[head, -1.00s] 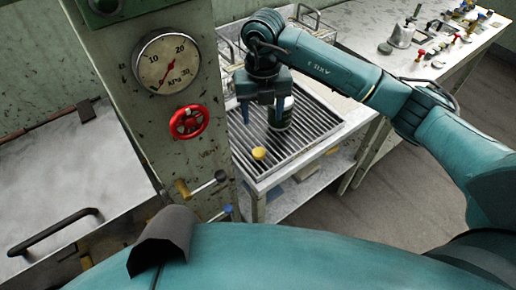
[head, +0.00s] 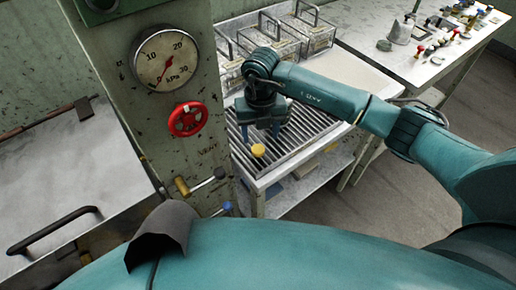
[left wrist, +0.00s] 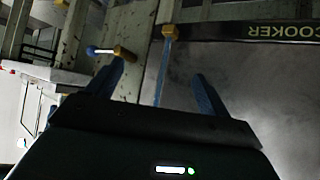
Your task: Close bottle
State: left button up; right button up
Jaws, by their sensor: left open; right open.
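A round yellow cap (head: 258,150) lies on the slatted metal rack (head: 300,158), near its front left edge. My right gripper (head: 262,137) hangs over the rack just behind the cap, with its two blue fingers apart and nothing visible between them. The bottle is not visible now; the gripper and arm cover the part of the rack where it stood. My left gripper (left wrist: 156,82) shows in the left wrist view, fingers spread and empty, in front of a dark bar lettered COOKER. It is not in the head view.
A scuffed post with a pressure gauge (head: 165,58) and red handwheel (head: 187,119) stands left of the rack. Wire-handled clear boxes (head: 272,42) sit behind it. Small items crowd the side table (head: 446,68). A metal lid with a black handle (head: 52,230) is at left.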

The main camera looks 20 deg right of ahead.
aim_at(258, 149)
jog(key=f, duration=0.1)
jog(key=f+b, duration=0.1)
jog(key=f, duration=0.1)
jog(key=f+b, duration=0.1)
jog(key=shift+a+f, duration=0.3)
jog(key=shift+f+b, duration=0.35)
jog(key=shift+b, duration=0.15)
pick_arm(q)
jog(key=shift+d+f+t, duration=0.25)
jog(key=shift+f+t, duration=0.05)
jog(key=shift+f, duration=0.05)
pick_arm(e)
jog(key=shift+c, duration=0.5)
jog(key=shift+c, duration=0.6)
jog(key=c, duration=0.5)
pick_arm(q)
jog(key=shift+w, duration=0.25)
pick_arm(e)
jog(key=c, duration=0.3)
pick_arm(q)
jog(key=shift+r, duration=0.1)
pick_arm(e)
jog(key=shift+r, duration=0.2)
